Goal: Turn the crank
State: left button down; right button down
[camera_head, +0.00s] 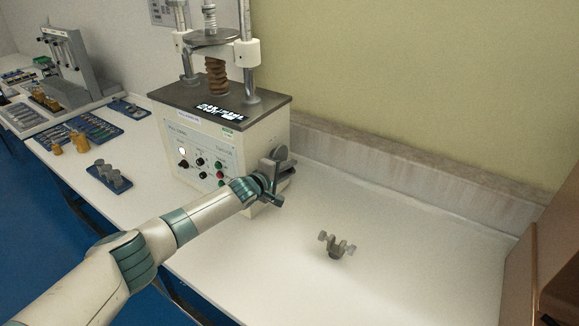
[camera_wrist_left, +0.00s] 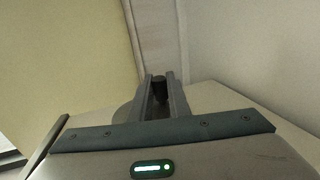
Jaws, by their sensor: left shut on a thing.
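The hardness tester (camera_head: 245,160) is a white box with a dark top plate, buttons on its front and a column above. The crank (camera_head: 280,153) is on its right side, seen as a grey round part mostly hidden by my gripper. My left gripper (camera_head: 284,168) reaches across the tester's front right corner and is shut on the crank. In the left wrist view, a small dark piece, the crank's handle (camera_wrist_left: 159,86), sits between the two fingers. My right gripper is not in view.
A grey metal clamp-like part (camera_head: 337,246) lies on the white table (camera_head: 410,245) to the right, with free room around it. Left of the tester are a blue tray with metal pieces (camera_head: 108,176), yellow bottles and another instrument (camera_head: 75,65). A brown panel (camera_head: 530,250) bounds the right.

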pick_arm(q)
jog(key=shift+s+a+g+y, duration=0.1)
jog(key=shift+g+y, duration=0.2)
jog(key=shift+g, duration=0.2)
jog(key=shift+s+g+y+p, duration=0.25)
jog(key=shift+g+y+p, duration=0.1)
jog(key=shift+g+y, duration=0.2)
jog(key=shift+s+a+g+y+p, duration=0.2)
jog(key=shift+g+y+p, duration=0.2)
jog(key=shift+g+p, duration=0.35)
jog(key=shift+s+a+g+y+p, duration=0.2)
jog(key=shift+g+y+p, duration=0.25)
jog(key=shift+p, duration=0.35)
jog(key=shift+f, duration=0.1)
jog(key=c, duration=1.7)
grip_release()
jog(key=shift+o, duration=0.2)
jog(key=shift+w, duration=0.1)
jog(key=shift+r, duration=0.2)
